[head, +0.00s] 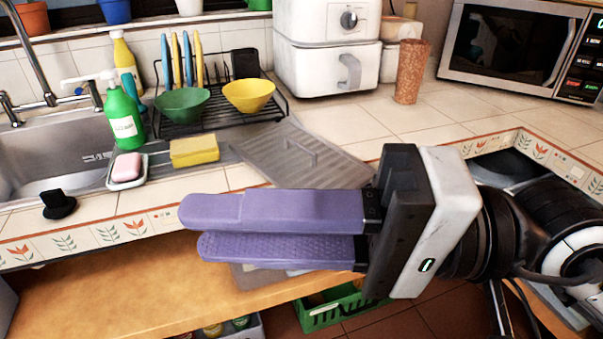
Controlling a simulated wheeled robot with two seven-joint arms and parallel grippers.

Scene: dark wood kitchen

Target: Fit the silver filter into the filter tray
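A grey, ribbed flat panel with a small raised handle (302,157) lies on the tiled counter behind my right gripper; it looks like the silver filter. Its near edge is partly hidden by the gripper. My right gripper (192,228) reaches in from the right, with two purple fingers pointing left above the counter's front edge. The fingers are apart, the lower one's textured inner face shows, and nothing is seen between them. The gripper is nearer the camera than the panel and does not appear to touch it. I cannot make out a filter tray. My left gripper is not in view.
Behind the panel stand a dish rack (215,110) with bowls, a white air fryer (325,60) and a brown tumbler (411,72). A green soap bottle (124,120), yellow sponge (195,150) and sink (60,150) are left. A green crate (335,312) sits below the counter.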

